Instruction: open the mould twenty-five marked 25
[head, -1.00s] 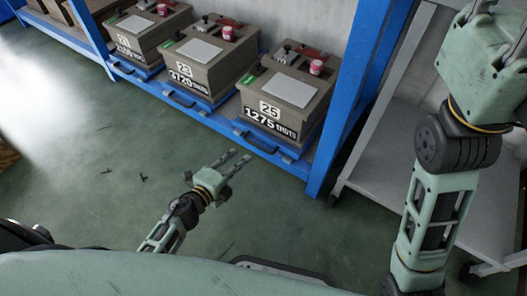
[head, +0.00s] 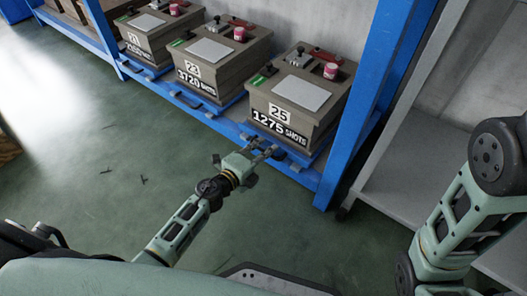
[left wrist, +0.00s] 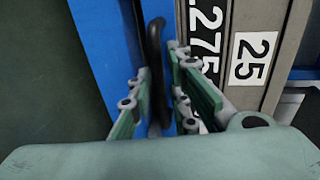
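Mould 25 (head: 325,115) is a grey-brown box with a "25" plate and "1275 SHOTS" on its front. It sits on a blue tray on the blue rack. My left gripper (head: 271,151) is at the tray's front edge, below the mould's label. In the left wrist view, the gripper's two fingers (left wrist: 157,72) are apart, with the tray's black bar handle (left wrist: 155,40) in line with the gap between them. I cannot tell whether they touch it. The "25" plate (left wrist: 252,58) shows to the right. My right gripper is out of view.
Mould 23 (head: 220,68) and mould 21 (head: 150,35) stand to the left on similar blue trays. A blue rack post (head: 345,150) rises right of mould 25, with a grey shelf unit (head: 390,185) beyond it. The green floor in front is clear except for small dark marks.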

